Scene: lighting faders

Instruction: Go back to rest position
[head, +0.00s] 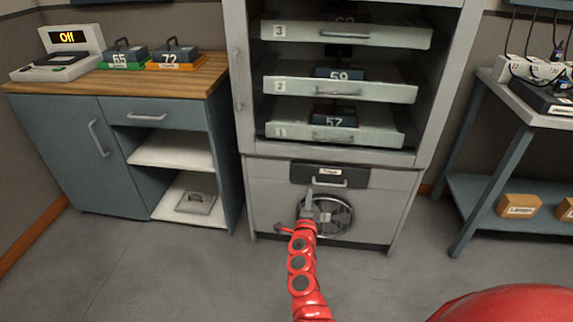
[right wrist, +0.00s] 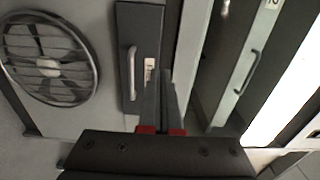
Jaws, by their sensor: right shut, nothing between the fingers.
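My right gripper (head: 309,198) is at the end of the red arm, in front of the lower part of the grey cabinet (head: 268,200). It is shut and empty. In the head view it overlaps the round fan (head: 336,217) and lies just below the dark drawer (head: 330,175) with a small label. In the right wrist view its fingers (right wrist: 162,92) point toward the dark drawer (right wrist: 128,75) with its handle; I cannot tell the gap between them. The fan also shows at the left there (right wrist: 48,68). My left gripper is not in view.
The cabinet's numbered shelves 1 to 3 (head: 335,125) hold dark numbered blocks. A metal table (head: 535,112) stands at right. The floor between is clear.

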